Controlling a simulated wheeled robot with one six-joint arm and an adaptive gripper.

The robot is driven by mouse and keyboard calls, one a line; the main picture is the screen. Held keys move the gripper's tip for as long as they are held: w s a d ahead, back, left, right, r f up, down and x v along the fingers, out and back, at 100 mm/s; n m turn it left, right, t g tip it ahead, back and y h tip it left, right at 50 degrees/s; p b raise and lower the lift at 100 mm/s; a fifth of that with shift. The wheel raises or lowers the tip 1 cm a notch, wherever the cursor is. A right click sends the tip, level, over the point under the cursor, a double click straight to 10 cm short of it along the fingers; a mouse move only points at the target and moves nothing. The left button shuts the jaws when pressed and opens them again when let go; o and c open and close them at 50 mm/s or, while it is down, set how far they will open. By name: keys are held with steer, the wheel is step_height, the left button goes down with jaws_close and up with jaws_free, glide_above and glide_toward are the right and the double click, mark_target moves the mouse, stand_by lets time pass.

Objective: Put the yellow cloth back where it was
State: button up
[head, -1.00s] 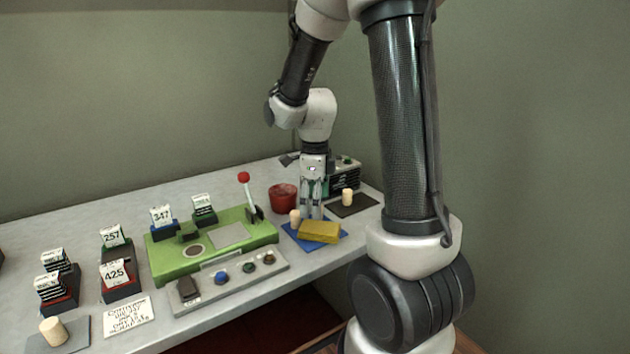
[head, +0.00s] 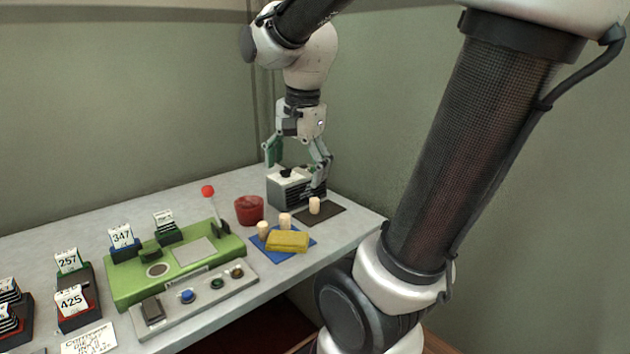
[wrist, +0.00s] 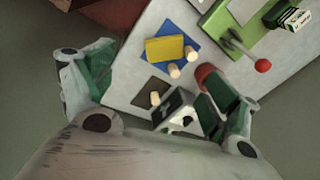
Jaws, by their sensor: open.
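The yellow cloth (head: 288,242) is a flat, folded-looking block on the front right part of a blue mat (head: 262,250). Two pale cork stoppers stand on the same mat behind and left of the cloth, one at the left (head: 263,229) and one in the middle (head: 285,220). In the wrist view the cloth (wrist: 165,49) lies on the blue mat with the corks beside it. My gripper (head: 296,173) is open and empty, raised well above the table over its far right part. It is apart from the cloth.
A red cup (head: 249,210) stands left of a grey box with black slots (head: 297,190). Another cork (head: 314,206) stands on a dark mat (head: 331,216) at right. A green machine (head: 175,262) with a red-knobbed lever and a button panel (head: 195,296) fill the middle.

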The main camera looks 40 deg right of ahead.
steer(key=s+n+t, duration=0.2)
steer(key=s+n, duration=0.6)
steer(key=n, duration=0.5)
steer(key=shift+s+a+n, duration=0.25)
steer(key=shift+a+n, duration=0.05)
steer(key=shift+a, duration=0.1)
